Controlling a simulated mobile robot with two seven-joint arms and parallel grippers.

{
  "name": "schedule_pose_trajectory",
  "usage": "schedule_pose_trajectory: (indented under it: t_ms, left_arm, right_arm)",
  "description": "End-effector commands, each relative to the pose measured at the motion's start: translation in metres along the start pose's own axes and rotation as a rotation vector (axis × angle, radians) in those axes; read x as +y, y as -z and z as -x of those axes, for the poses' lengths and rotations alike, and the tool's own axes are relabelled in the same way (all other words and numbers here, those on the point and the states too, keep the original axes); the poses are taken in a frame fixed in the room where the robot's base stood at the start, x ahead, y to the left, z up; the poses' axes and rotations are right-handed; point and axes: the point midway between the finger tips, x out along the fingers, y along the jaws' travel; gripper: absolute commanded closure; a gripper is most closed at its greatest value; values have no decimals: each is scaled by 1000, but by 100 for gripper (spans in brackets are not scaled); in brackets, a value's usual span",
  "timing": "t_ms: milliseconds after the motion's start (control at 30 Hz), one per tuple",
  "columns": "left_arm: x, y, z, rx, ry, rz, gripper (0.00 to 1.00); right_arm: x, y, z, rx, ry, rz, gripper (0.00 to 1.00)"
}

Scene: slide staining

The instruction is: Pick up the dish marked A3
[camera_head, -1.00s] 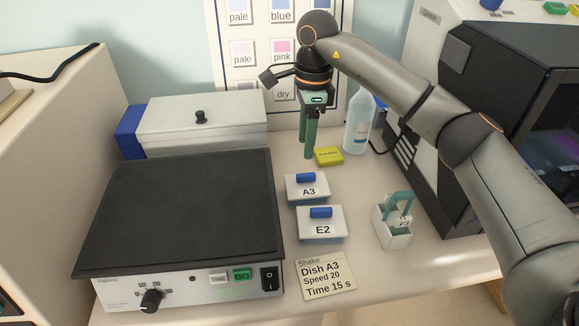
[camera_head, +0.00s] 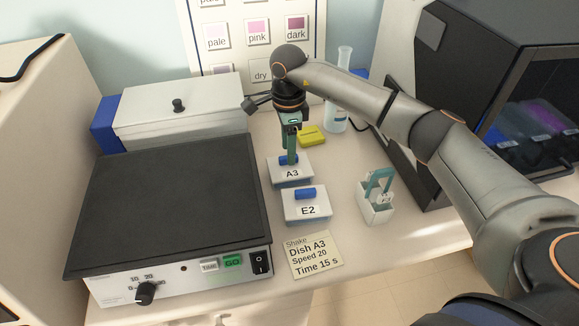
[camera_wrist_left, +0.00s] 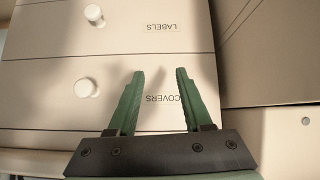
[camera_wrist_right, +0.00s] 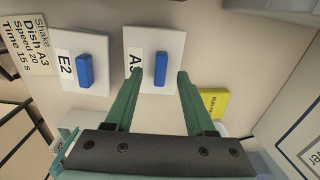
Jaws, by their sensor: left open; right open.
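The dish marked A3 (camera_head: 291,174) is a pale box with a white lid and a blue handle, standing on the bench right of the shaker. It also shows in the right wrist view (camera_wrist_right: 148,42), its blue handle (camera_wrist_right: 161,68) lying ahead of and between the open fingers. My right gripper (camera_head: 289,160) is open, pointing down over A3's handle; I cannot tell whether it touches. It holds nothing in the right wrist view (camera_wrist_right: 155,92). My left gripper (camera_wrist_left: 158,75) is open and empty in front of drawers marked COVERS and LABELS.
The E2 dish (camera_head: 307,207) stands just in front of A3. A shaker (camera_head: 165,205) is at left, a slide rack holder (camera_head: 377,200) at right. A yellow block (camera_head: 311,136) and bottle (camera_head: 337,112) stand behind. A note card (camera_head: 314,254) lies in front.

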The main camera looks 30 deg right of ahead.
Motion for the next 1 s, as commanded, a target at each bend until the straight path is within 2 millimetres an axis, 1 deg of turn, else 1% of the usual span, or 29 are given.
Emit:
schedule_pose_trajectory:
  t_ms: [33,133,367,400,867,900,1000]
  left_arm:
    - [0,2,2,1,0,0,50]
    - [0,3,2,1,0,0,50]
    - [0,4,2,3,0,-1,50]
    - [0,4,2,3,0,-1,50]
    - [0,4,2,4,0,-1,50]
    - [0,4,2,4,0,-1,50]
    - [0,4,2,4,0,-1,50]
  right_arm:
    - [0,0,-6,0,-3,-1,45]
    - [0,0,-15,0,-1,0,45]
    - [0,0,-18,0,1,0,45]
    - [0,0,-18,0,1,0,46]
    - [0,0,-18,-1,1,0,98]
    - [0,0,-18,-1,1,0,100]
    - [0,0,-18,-1,1,0,100]
